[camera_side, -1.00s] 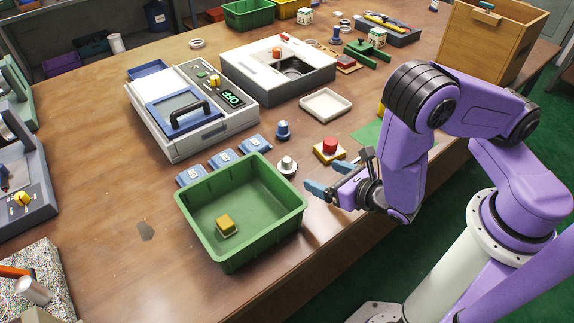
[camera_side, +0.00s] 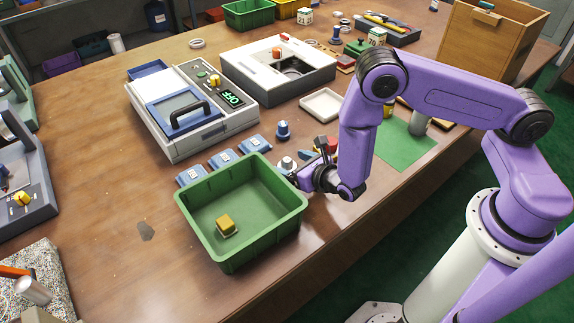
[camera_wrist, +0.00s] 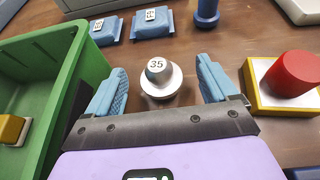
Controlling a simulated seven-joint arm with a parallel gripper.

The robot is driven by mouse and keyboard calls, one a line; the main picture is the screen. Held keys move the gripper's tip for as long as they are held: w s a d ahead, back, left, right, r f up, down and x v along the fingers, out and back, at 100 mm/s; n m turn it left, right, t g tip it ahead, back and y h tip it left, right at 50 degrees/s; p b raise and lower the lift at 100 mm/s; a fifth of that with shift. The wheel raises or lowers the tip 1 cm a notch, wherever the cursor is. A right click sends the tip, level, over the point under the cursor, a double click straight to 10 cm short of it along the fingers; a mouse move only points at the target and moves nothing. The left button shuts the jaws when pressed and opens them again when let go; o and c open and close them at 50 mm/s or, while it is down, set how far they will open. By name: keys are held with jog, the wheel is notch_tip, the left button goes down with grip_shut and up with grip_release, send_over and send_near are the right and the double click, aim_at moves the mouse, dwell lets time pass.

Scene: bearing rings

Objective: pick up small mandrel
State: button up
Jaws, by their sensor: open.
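A silver mandrel (camera_side: 287,163) marked 35 stands upright on a round base on the table, close to the green bin's right side. In the wrist view the mandrel (camera_wrist: 158,75) shows between the two blue fingers of my gripper (camera_wrist: 160,80), with gaps on both sides. My gripper (camera_side: 305,167) is open and empty, low beside the mandrel in the side view. A blue mandrel (camera_side: 283,130) stands a little behind, and its lower part shows at the top of the wrist view (camera_wrist: 207,12). I cannot tell from size alone which one is called small.
The green bin (camera_side: 189,222) with a yellow block inside is close on the left. A red button on a yellow base (camera_wrist: 292,75) is close on the right. A white tray (camera_side: 322,104) stands further back.

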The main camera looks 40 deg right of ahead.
aim_at(282, 161)
jog(key=shift+x, duration=2.3)
jog(key=shift+f, duration=0.1)
jog(key=shift+a, duration=0.1)
jog(key=c, duration=1.3)
